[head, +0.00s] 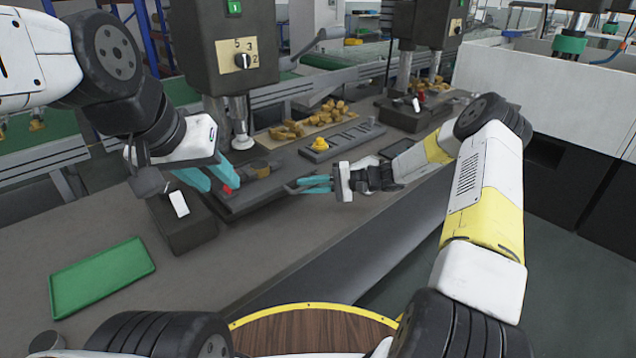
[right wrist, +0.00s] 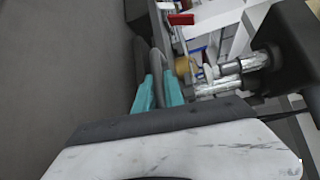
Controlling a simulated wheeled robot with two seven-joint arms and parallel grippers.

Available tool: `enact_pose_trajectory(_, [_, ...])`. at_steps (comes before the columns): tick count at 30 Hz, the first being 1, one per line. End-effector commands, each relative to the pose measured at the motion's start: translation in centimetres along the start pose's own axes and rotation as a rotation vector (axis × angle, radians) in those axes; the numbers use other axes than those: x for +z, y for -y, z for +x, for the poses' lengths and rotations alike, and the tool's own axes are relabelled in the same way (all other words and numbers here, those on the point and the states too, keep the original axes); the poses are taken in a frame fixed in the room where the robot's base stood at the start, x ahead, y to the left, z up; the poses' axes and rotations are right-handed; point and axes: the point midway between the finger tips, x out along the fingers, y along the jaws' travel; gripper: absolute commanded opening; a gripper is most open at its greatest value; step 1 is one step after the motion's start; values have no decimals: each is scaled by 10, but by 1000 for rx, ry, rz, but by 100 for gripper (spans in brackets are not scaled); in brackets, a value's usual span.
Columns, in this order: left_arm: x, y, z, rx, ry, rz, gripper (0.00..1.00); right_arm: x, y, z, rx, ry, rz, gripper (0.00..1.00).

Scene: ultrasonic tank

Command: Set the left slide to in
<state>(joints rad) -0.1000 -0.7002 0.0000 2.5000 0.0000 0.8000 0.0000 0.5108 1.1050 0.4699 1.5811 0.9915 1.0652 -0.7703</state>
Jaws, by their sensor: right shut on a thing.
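The left slide (head: 245,200) is a dark, flat plate on the bench below the left press (head: 215,50). A small red part (head: 228,189) and a grey block sit on it. My right gripper (head: 291,186) is at the slide's right end, its teal fingers close together. In the right wrist view its fingers (right wrist: 159,90) close around a grey bar (right wrist: 155,66), apparently the slide's handle. My left gripper (head: 212,180) has its teal fingers apart above the slide's left part, close to the red part. I cannot tell whether it touches anything.
A dark box with a white label (head: 179,204) stands left of the slide. A green tray (head: 102,277) lies at the bench's front left. A second press with a red-handled slide (head: 420,97) stands further back.

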Motion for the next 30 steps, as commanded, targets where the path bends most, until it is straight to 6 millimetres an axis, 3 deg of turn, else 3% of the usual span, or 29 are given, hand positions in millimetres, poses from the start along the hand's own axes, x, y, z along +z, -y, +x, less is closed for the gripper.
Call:
enact_pose_trajectory(9, [0,0,0,0,0,0,36,-30,8,30,1,0,-1,0])
enact_pose_trajectory(24, [0,0,0,0,0,0,36,-36,10,36,1,0,0,0])
enact_pose_trajectory(25, [0,0,0,0,0,0,36,-36,10,36,1,0,0,17])
enact_pose_trajectory(27, [0,0,0,0,0,0,36,-36,10,35,1,0,0,31])
enact_pose_trajectory(30, [0,0,0,0,0,0,36,-36,10,35,1,0,0,35])
